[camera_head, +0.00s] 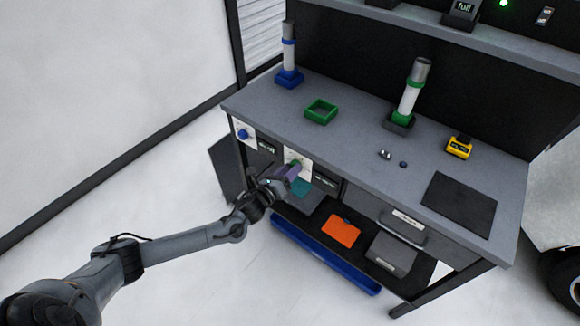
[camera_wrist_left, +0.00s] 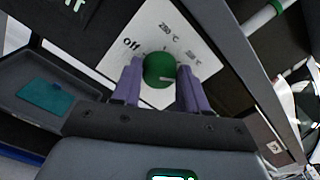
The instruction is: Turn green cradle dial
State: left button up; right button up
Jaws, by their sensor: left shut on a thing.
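The green dial (camera_wrist_left: 159,68) sits on a white plate (camera_wrist_left: 182,30) marked "off", "250 °C" and a further temperature. Its white pointer line points to the right in the left wrist view. My left gripper (camera_wrist_left: 160,84) has its two purple fingers on either side of the dial, shut on it. In the head view the left gripper (camera_head: 289,172) is at the bench front, and the dial (camera_head: 295,163) shows just above it. The green cradle (camera_head: 321,111) stands empty on the bench top. My right gripper is not in view.
A blue dial (camera_head: 243,134) is on the bench front to the left. A white roll with a green band (camera_head: 410,92) and one with a blue band (camera_head: 289,53) stand on the bench. A yellow device (camera_head: 459,146) and a dark mat (camera_head: 458,205) are at the right.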

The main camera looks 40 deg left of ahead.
pick_arm(q)
jog(key=shift+d+f+n+p, duration=0.15)
jog(key=shift+n+p, duration=1.2)
jog(key=shift+n, duration=3.5)
jog(key=shift+a+f+n+p, duration=0.15)
jog(key=shift+n+p, duration=1.2)
jog(key=shift+n, duration=3.55)
jog(key=shift+d+f+n+p, duration=0.15)
jog(key=shift+n+p, duration=1.2)
jog(key=shift+n, duration=3.5)
jog(key=o, duration=1)
